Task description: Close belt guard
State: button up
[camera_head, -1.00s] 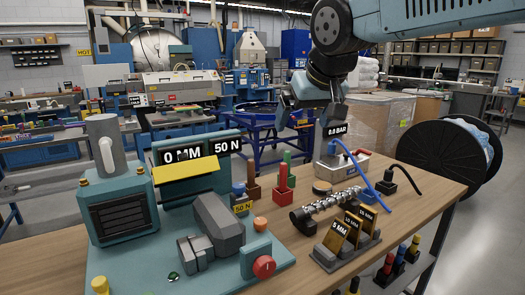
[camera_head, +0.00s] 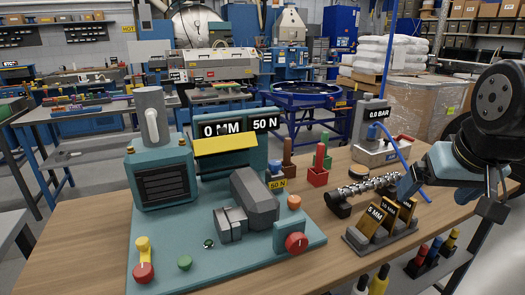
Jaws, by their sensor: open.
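A teal bench machine (camera_head: 225,248) stands on the table with a motor-like box and a display reading 0 MM and 50 N. A yellow panel (camera_head: 225,145), which looks like the belt guard, sits tilted under the display. I cannot tell its exact position or hinge. Grey angular blocks (camera_head: 255,197) stand in front of it. My gripper (camera_head: 492,212) is at the far right, beyond the table's right side in the picture and well apart from the machine. It looks open and empty; its fingers are small and partly unclear.
A red knob (camera_head: 296,242) and a red-topped button (camera_head: 144,272) are on the machine's front. To the right stand a screw shaft (camera_head: 365,187), a rack of labelled gauges (camera_head: 380,238) and a 0.0 BAR unit (camera_head: 372,135) with a blue hose. The table's left front is bare.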

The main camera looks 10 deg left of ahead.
aim_at(222, 143)
jog(key=u, duration=1.5)
jog(key=k, duration=0.4)
jog(key=u, duration=0.05)
jog(key=i, duration=0.85)
